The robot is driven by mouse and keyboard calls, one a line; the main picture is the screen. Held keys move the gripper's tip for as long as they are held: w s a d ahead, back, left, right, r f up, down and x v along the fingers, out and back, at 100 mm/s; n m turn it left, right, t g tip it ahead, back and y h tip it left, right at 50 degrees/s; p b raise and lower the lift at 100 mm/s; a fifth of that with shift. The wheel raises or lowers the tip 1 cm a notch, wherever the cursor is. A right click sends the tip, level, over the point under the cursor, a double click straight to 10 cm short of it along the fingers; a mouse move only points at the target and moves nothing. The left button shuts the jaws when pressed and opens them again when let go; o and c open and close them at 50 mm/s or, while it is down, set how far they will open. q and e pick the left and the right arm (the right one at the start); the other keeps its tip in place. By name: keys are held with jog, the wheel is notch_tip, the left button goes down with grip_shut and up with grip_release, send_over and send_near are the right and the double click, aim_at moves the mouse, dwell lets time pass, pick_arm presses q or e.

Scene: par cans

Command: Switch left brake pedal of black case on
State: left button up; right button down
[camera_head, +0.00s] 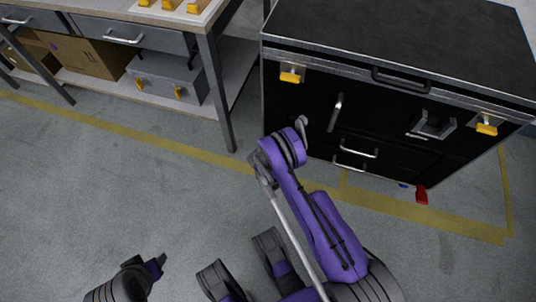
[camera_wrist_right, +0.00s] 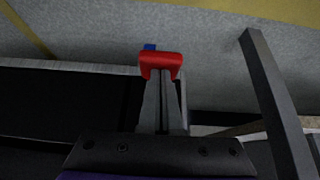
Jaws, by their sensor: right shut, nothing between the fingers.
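The black case (camera_head: 390,90) stands at the upper right in the head view. A red brake pedal (camera_head: 421,195) with a bit of blue beside it sticks out low at its right end. The left end's low edge is hidden behind my right arm. In the right wrist view a red pedal (camera_wrist_right: 160,60) with a blue part (camera_wrist_right: 150,47) lies right at the tips of my right gripper (camera_wrist_right: 162,78). That gripper is shut and empty; whether it touches the pedal is unclear. My left gripper (camera_head: 155,267) is low at the left, far from the case; its jaws are unclear.
A workbench leg (camera_head: 215,95) stands just left of the case; a leg also shows in the right wrist view (camera_wrist_right: 275,95). A grey toolbox (camera_head: 168,78) and a cardboard box (camera_head: 88,65) sit on the bench's lower shelf. The floor in front is clear, with yellow lines.

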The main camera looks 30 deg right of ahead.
jog(key=shift+s+a+f, duration=0.15)
jog(key=shift+a+f, duration=0.05)
jog(key=shift+f, duration=0.2)
jog(key=shift+s+a+f, duration=0.1)
jog(key=shift+a+f, duration=0.05)
jog(key=shift+f, duration=0.25)
jog(key=f, duration=0.2)
jog(key=shift+s+a+f, duration=0.2)
jog(key=shift+f, duration=0.15)
pick_arm(q)
jog(key=shift+s, duration=0.1)
pick_arm(e)
jog(key=shift+f, duration=0.15)
